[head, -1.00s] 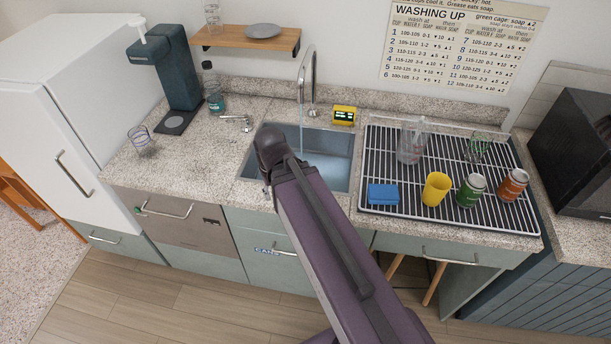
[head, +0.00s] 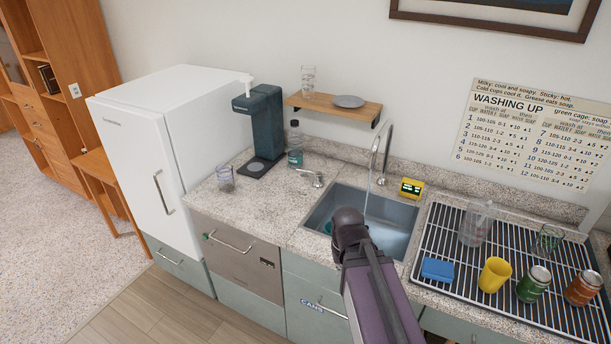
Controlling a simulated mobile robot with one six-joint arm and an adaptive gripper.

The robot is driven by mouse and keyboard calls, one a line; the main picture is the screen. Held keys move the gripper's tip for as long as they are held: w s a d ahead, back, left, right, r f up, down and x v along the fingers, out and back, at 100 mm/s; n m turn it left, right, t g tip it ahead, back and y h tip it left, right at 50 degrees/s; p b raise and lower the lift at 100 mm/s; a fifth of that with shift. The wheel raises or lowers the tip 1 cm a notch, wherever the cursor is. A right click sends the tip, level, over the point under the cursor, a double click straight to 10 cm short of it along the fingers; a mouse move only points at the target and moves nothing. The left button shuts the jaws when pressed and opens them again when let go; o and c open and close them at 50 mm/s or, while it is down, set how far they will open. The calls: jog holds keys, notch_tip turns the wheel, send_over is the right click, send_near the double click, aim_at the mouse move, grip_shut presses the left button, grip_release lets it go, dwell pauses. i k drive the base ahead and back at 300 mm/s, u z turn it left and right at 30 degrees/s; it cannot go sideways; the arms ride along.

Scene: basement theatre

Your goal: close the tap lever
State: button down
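The tap (head: 386,150) is a tall curved chrome spout at the back of the sink (head: 405,212). A thin stream of water (head: 367,197) runs from it into the basin.
A dark dispenser (head: 260,125), a bottle (head: 295,145) and a glass (head: 226,179) stand left of the lever. A yellow timer (head: 412,188) sits behind the sink. The drying rack (head: 465,250) holds cups, cans and a blue sponge (head: 437,269). Counter in front of the lever is clear.

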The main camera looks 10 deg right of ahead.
aim_at(318, 174)
jog(key=k, duration=1)
jog(key=u, duration=0.25)
jog(key=i, duration=0.35)
jog(key=u, duration=0.8)
jog(key=i, duration=1.4)
jog(key=z, duration=0.6)
jog(key=i, duration=0.6)
jog(key=z, duration=0.45)
